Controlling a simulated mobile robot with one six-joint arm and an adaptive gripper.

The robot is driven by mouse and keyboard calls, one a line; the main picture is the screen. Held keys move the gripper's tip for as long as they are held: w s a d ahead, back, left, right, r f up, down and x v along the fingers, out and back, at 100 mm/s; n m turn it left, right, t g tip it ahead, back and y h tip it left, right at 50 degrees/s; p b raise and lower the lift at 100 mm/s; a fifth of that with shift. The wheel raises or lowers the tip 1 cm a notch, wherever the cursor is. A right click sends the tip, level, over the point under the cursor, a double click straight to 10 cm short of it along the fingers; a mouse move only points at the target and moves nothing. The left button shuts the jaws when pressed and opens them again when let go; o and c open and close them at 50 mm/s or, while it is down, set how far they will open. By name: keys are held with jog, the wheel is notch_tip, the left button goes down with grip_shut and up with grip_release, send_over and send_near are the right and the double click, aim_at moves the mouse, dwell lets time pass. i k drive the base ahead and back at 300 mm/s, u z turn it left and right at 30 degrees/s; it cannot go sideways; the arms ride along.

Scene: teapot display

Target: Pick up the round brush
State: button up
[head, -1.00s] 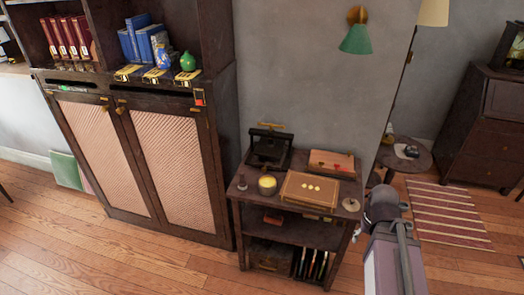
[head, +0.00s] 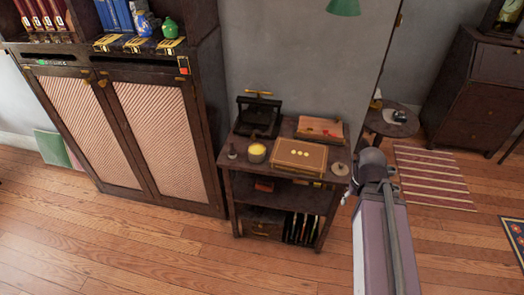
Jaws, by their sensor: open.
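A small pale round object with a dark knob on top, which looks like the round brush (head: 340,169), lies at the right end of the small dark table's top (head: 262,166). My arm comes in from the lower right in the head view. Only a small dark part of my gripper (head: 346,196) shows past the arm, just below and right of the brush in the picture. It looks open and apart from the brush. Most of the gripper is hidden behind my arm.
A tan box (head: 298,156) lies left of the brush. A yellow-topped jar (head: 257,153), a black press (head: 258,118) and a reddish-tan box (head: 320,129) share the table. A tall cabinet (head: 115,135) stands left. The wooden floor in front is clear.

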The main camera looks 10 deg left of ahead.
aim_at(231, 153)
jog(key=k, duration=1.3)
jog(key=i, duration=1.8)
jog(key=u, duration=0.65)
